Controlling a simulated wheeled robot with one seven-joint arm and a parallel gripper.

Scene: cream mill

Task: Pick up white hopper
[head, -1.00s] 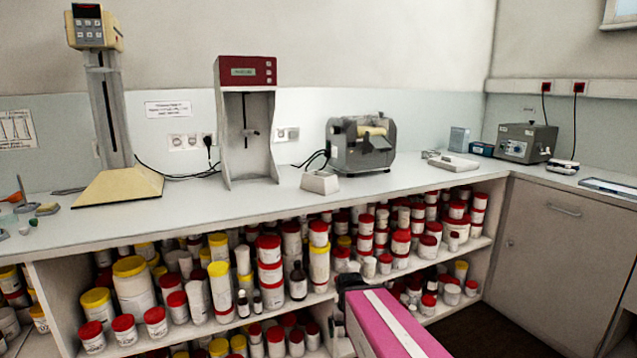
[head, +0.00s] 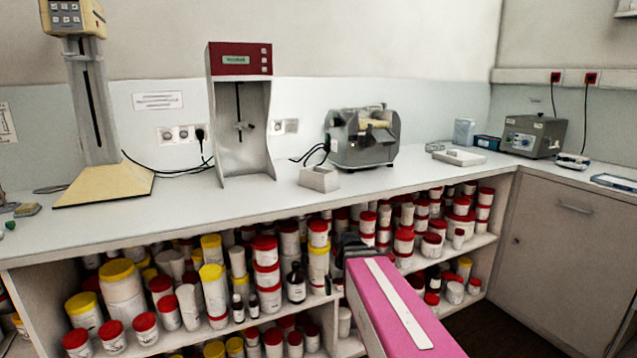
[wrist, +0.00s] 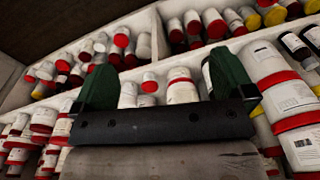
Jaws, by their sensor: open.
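A small white open-topped box (head: 319,179), which looks like the white hopper, sits on the counter in front of the grey mill (head: 363,137). It is not in the wrist view. My gripper shows in the wrist view (wrist: 163,82) with its two green fingers wide apart and nothing between them. In the head view my gripper (head: 350,246) is a dark shape at the end of my pink arm. It is below the counter top, in front of the shelves, lower than the box and apart from it.
The counter (head: 270,204) is clear around the box. A red-topped stand (head: 240,120) is to its left, and a white tray (head: 460,157) and a grey device (head: 533,137) to its right. Shelves below hold many jars (head: 266,275). A cabinet (head: 570,240) is at right.

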